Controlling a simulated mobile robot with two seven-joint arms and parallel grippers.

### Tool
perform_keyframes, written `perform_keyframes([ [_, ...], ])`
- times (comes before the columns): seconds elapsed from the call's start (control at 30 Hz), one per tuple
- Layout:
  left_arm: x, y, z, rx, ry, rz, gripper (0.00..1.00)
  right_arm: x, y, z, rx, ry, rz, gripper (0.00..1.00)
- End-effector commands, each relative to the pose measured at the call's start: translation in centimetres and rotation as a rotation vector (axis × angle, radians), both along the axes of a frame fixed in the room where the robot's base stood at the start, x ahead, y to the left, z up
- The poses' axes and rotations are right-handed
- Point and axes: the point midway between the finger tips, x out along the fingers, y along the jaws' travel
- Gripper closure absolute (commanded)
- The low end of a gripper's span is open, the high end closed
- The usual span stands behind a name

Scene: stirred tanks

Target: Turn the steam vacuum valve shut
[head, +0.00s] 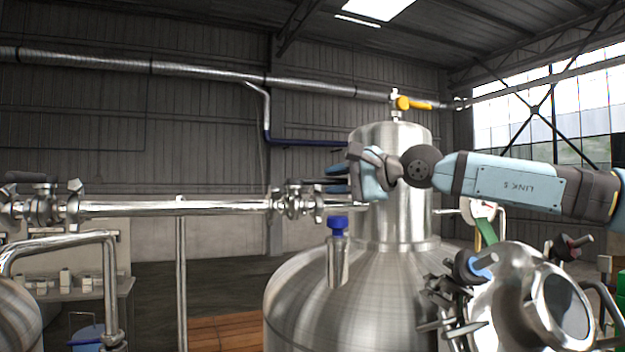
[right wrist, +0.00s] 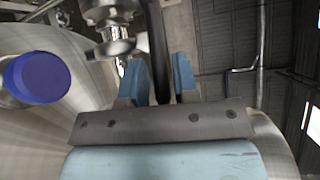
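A steel valve (head: 297,201) sits at the right end of the horizontal pipe beside the tank; no label shows whether it is the steam vacuum valve. My right gripper (head: 337,180) reaches it from the right, in front of the tank's neck. In the right wrist view, a dark handle bar (right wrist: 157,45) runs between the two blue fingers of my right gripper (right wrist: 159,80). A narrow gap shows on at least one side, so the fingers look open around the bar. Steel fittings (right wrist: 112,25) show beside it. My left gripper is out of view.
A blue-capped port (head: 337,228) stands on the tank (head: 345,295) just below the gripper; its blue cap (right wrist: 38,78) is also close in the right wrist view. A yellow-handled valve (head: 403,103) tops the tank. Another valve (head: 43,208) sits at the pipe's left end.

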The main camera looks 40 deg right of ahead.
Motion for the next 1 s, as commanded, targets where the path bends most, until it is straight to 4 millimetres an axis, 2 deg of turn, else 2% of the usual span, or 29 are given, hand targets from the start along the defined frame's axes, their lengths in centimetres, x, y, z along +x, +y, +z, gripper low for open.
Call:
perform_keyframes([
  [0.47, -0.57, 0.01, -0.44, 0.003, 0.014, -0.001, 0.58, 0.5, -0.04, -0.26, 0.001, 0.0, -0.002, 0.73],
  [0.6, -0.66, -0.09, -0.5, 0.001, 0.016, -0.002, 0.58, 0.49, -0.04, -0.24, 0.001, 0.0, -0.002, 1.0],
  [1.0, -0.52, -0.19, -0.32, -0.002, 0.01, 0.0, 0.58, 0.69, -0.25, -0.28, 0.0, 0.0, -0.008, 1.0],
])
